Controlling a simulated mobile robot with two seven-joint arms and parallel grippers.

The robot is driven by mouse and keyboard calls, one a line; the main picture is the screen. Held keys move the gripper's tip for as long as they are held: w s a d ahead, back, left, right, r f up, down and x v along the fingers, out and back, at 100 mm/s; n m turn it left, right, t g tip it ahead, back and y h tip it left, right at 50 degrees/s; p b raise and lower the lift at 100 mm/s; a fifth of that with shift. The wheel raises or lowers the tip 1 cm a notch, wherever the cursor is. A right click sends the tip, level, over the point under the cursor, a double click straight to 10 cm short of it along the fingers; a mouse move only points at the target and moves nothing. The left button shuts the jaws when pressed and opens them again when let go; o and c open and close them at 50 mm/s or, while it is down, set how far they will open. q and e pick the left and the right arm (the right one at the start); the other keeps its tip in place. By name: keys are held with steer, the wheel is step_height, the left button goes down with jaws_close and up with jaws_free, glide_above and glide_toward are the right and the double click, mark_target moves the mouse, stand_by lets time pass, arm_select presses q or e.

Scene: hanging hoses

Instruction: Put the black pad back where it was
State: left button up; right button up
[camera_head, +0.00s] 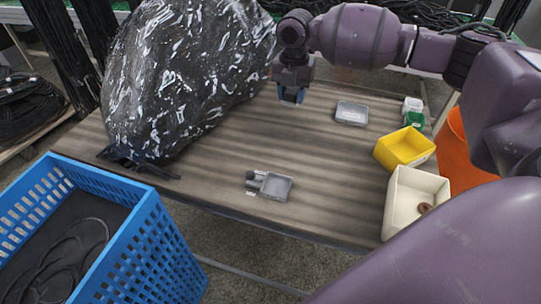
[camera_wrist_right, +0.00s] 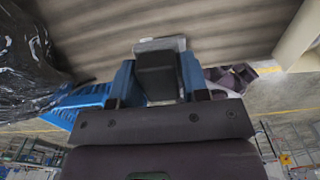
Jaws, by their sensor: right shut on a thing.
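The black pad (camera_wrist_right: 157,76) is a dark block held between the two blue fingers of my right gripper (camera_wrist_right: 156,82) in the right wrist view. In the head view my right gripper (camera_head: 290,96) points down over the back middle of the table, and the pad can hardly be made out there. A small grey tray (camera_head: 277,186) with dark pieces at its left side lies near the table's front. Another grey tray (camera_head: 351,113) lies right of the gripper. A light grey edge (camera_wrist_right: 160,44) shows just beyond the pad in the wrist view. My left gripper is out of view.
A large black plastic-wrapped bundle (camera_head: 185,75) fills the table's left. A yellow bin (camera_head: 405,148), a cream bin (camera_head: 414,190) and small green and white boxes (camera_head: 413,112) stand at the right. A blue crate (camera_head: 145,245) is front left. The table's middle (camera_head: 300,140) is clear.

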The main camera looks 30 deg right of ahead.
steer(key=shift+s+d+f, duration=0.1)
steer(key=shift+d+f, duration=0.15)
steer(key=b, duration=0.2)
glide_above(289, 154)
step_height(289, 154, down, 14)
steer(key=shift+s+r, duration=0.1)
steer(key=shift+r, duration=0.05)
step_height(289, 154, down, 6)
steer(key=shift+r+b, duration=0.25)
steer(key=shift+b, duration=0.5)
steer(key=shift+f, duration=0.3)
steer(key=shift+r, duration=0.1)
steer(key=shift+f, duration=0.2)
steer(key=o, duration=0.9)
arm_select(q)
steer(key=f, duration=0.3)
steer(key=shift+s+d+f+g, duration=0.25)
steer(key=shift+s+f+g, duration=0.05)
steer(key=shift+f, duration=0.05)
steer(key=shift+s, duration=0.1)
